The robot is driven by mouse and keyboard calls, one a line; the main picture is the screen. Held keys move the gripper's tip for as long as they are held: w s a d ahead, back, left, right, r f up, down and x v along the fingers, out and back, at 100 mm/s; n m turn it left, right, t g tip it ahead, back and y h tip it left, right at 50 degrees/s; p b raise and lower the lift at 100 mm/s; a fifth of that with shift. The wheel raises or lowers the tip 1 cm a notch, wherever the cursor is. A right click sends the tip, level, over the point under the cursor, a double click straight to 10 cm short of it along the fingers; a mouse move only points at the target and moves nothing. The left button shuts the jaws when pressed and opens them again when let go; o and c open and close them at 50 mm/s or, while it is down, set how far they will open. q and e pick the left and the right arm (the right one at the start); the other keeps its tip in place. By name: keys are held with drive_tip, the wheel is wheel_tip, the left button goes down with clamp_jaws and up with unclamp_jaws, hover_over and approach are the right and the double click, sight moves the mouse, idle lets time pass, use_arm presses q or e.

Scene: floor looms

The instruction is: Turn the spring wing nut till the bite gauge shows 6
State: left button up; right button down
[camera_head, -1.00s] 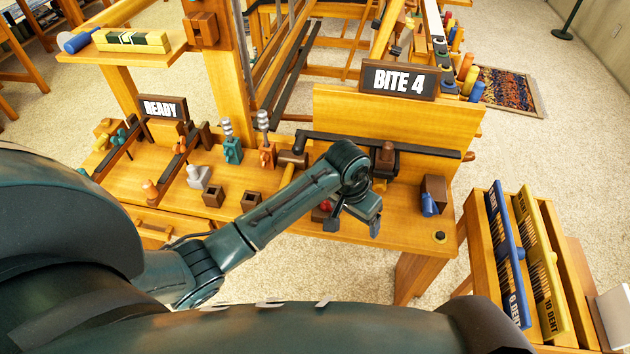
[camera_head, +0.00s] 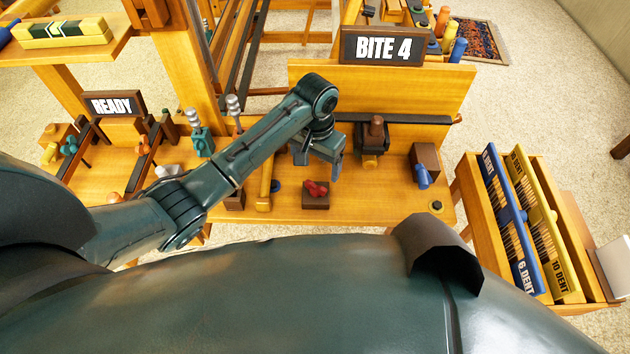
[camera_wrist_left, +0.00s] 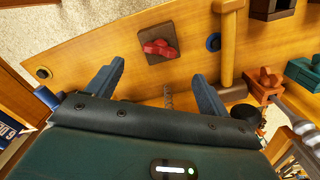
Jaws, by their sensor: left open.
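The bite gauge sign (camera_head: 383,47) reads BITE 4 on the upright board at the back of the bench. A red wing nut (camera_head: 316,188) sits on a square brown block (camera_head: 315,203) near the bench's front edge. My left gripper (camera_head: 318,162) is open and empty, just behind the wing nut in the head view. In the left wrist view the red wing nut (camera_wrist_left: 160,47) lies beyond and between the spread fingertips (camera_wrist_left: 159,72), apart from them. A small coil spring (camera_wrist_left: 168,97) shows between the fingers. My right gripper is not in view.
A wooden mallet (camera_head: 264,185) lies left of the block, with a blue ring (camera_head: 276,186) between. A brown clamp-like part (camera_head: 374,140) and a brown box with a blue piece (camera_head: 424,160) stand to the right. A READY sign (camera_head: 115,104) is at left, a reed rack (camera_head: 565,235) at right.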

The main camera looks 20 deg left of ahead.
use_arm(q)
wheel_tip(320, 180, down, 7)
drive_tip(key=shift+r+b, duration=0.1)
drive_tip(key=shift+b, duration=0.4)
drive_tip(key=shift+f, duration=0.7)
drive_tip(key=c, duration=1)
